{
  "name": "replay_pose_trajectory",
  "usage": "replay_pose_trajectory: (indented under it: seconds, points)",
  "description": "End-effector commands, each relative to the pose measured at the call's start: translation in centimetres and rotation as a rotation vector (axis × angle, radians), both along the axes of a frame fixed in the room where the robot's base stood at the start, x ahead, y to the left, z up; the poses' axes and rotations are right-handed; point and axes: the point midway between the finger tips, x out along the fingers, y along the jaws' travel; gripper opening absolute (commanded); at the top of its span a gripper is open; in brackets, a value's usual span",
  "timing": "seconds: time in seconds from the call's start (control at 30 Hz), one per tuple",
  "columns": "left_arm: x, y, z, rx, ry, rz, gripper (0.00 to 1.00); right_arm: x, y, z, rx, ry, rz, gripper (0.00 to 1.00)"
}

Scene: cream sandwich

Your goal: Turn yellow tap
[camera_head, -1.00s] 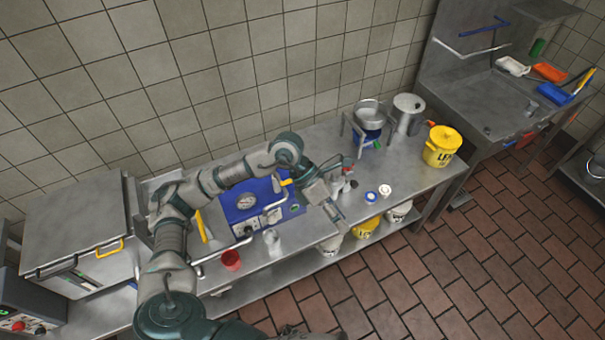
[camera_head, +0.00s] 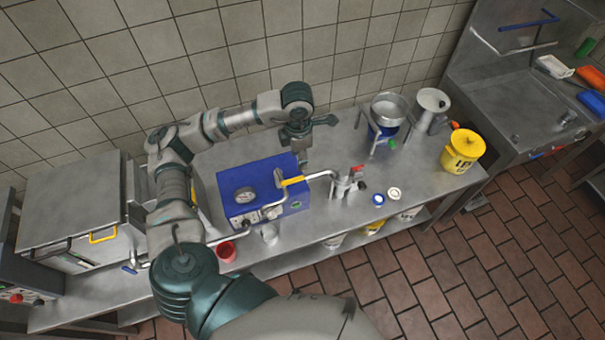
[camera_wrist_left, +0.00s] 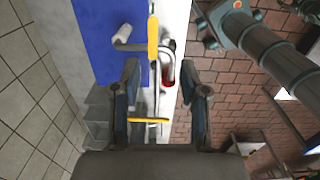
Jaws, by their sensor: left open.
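The yellow tap (camera_head: 292,181) is a yellow lever at the right end of the blue machine (camera_head: 233,183), by a bent metal pipe. In the left wrist view the yellow tap (camera_wrist_left: 153,38) stands ahead of the fingers, above the gap between them. My left gripper (camera_head: 299,147) is above the counter, just behind and above the tap, apart from it. In the left wrist view my left gripper (camera_wrist_left: 160,85) has its two fingers spread with nothing held between them. My right gripper is not in view.
A metal filler with a red handle (camera_head: 357,169) stands right of the tap. A red cup (camera_head: 226,251) and a steel cup (camera_head: 269,234) stand in front of the machine. A yellow bucket (camera_head: 461,152) is at the counter's right end. The tiled wall is behind.

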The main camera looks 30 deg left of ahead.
Motion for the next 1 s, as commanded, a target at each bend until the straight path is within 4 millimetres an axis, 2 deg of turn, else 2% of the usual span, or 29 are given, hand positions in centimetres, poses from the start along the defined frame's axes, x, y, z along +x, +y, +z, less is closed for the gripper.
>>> replay_pose_trajectory:
  seconds: [0.1,0.3,0.5,0.7,0.9,0.93,1.0]
  points:
    - [0.1,0.2,-3.0,0.001,0.009,0.002,0.44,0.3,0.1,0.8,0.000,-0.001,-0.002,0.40]
    - [0.1,-0.6,-7.3,0.005,0.006,0.002,0.44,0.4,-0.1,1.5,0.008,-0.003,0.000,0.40]
    - [0.0,-1.4,-10.0,0.011,0.002,0.000,0.44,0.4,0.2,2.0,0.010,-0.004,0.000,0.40]
    - [0.2,-0.9,-11.2,0.007,0.001,0.001,0.44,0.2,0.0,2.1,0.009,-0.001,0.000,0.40]
    - [0.2,-0.2,-11.4,0.001,0.001,0.002,0.44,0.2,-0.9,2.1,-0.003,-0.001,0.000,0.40]
    - [0.2,-0.1,-11.4,-0.001,0.001,0.002,0.41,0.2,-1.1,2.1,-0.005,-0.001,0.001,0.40]
    - [0.2,0.0,-11.4,-0.001,0.001,0.002,0.24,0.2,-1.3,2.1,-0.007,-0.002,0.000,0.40]
